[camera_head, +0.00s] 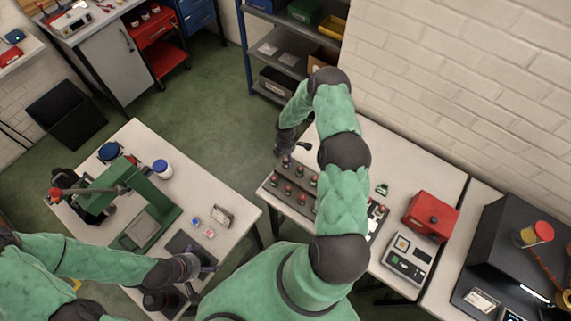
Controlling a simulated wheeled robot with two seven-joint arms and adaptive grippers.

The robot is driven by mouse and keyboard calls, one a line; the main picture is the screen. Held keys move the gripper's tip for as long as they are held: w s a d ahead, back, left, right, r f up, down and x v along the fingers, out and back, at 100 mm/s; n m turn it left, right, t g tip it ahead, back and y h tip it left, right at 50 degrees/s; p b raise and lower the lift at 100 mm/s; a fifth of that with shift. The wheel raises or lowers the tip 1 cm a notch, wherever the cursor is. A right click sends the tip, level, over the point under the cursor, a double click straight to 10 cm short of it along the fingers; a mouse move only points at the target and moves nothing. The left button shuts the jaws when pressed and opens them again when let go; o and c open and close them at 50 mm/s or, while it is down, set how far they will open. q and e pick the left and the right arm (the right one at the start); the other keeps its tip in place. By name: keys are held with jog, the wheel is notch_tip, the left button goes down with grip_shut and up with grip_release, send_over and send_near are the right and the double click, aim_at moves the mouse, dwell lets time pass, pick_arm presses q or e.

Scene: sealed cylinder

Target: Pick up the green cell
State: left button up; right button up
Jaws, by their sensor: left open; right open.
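A small green-topped object (382,190), which looks like the green cell, stands on the white table to the right of my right arm. A dark rack (268,186) with several small red-topped cells (288,190) sits on the same table, partly hidden behind my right arm. My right gripper (291,149) is open and empty, near the far-left edge of that table beyond the rack. My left gripper (210,262) is open over the near edge of the left table, well away from the green object.
A red box (431,215) and a grey device with a display (408,258) stand right of the green object. A green press (150,205), a white jar with a blue lid (162,169) and small parts occupy the left table. A brick wall (470,80) borders the right table.

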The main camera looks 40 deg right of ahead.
aim_at(287, 159)
jog(key=shift+s+f, duration=0.2)
jog(key=shift+f, duration=0.25)
notch_tip(287, 159, down, 4)
jog(key=shift+s+f+b, duration=0.1)
jog(key=shift+f+b, duration=0.05)
jog(key=shift+b, duration=0.65)
jog(key=shift+c, duration=0.8)
grip_shut()
